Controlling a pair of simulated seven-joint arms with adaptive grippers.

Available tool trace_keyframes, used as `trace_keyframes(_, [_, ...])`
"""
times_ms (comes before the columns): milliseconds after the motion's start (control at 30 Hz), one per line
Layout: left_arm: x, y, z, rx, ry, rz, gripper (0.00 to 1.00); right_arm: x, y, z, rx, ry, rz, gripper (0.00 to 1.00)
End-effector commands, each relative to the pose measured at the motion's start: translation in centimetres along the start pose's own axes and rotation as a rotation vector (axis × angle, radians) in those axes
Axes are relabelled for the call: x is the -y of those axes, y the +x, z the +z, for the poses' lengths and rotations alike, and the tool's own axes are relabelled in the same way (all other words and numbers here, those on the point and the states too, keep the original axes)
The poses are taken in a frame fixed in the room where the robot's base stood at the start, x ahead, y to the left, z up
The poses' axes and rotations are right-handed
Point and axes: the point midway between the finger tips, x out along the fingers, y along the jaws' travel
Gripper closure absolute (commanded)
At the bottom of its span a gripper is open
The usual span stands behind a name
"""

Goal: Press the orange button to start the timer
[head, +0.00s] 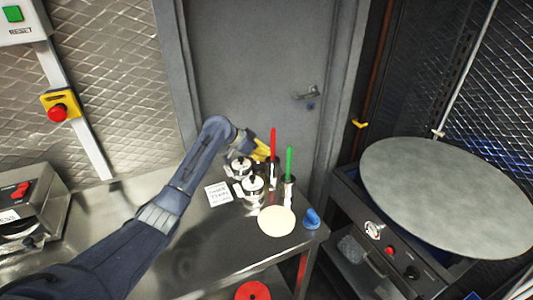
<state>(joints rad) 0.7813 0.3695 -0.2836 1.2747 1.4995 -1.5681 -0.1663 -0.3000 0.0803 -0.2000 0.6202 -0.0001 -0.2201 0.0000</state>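I cannot make out a clearly orange button or a timer in the head view. A red mushroom button (58,112) sits on a yellow box on the left wall. My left arm reaches from the lower left across the steel table, and my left gripper (247,145) is at the table's back, above and behind the metal pots. A yellow thing (262,150) shows right beside this gripper; I cannot tell whether they touch. The fingers are too small and partly hidden to tell open from shut. My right gripper is out of view.
On the steel table (215,250) are lidded metal pots (252,188), red-handled (273,145) and green-handled (289,163) utensils, a white card (218,194), a pale round disc (276,221) and a blue item (312,218). A control-panel cabinet (395,253) under a large round plate (450,195) stands right.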

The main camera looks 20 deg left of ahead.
Motion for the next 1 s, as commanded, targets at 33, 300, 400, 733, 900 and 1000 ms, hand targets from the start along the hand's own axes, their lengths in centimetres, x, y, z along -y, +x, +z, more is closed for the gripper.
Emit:
trace_keyframes(33, [-0.3, 0.4, 0.4, 0.008, -0.002, 0.006, 1.0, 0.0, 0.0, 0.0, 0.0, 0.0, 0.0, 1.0])
trace_keyframes(300, [-0.2, -0.8, 0.5, 0.01, -0.002, 0.003, 1.0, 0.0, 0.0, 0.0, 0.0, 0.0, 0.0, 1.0])
trace_keyframes(400, [-0.1, -2.1, 0.4, 0.008, 0.0, 0.001, 1.0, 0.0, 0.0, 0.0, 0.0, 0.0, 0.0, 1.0])
trace_keyframes(733, [0.0, -6.3, 0.1, 0.002, 0.0, -0.001, 1.0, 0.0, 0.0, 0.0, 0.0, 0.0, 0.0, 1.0])
trace_keyframes(900, [0.0, -7.5, 0.1, 0.0, 0.001, 0.0, 1.0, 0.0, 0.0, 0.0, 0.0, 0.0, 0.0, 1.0])
trace_keyframes(1000, [0.0, -7.9, 0.1, 0.0, 0.0, -0.001, 1.0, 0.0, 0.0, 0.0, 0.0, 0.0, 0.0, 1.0])
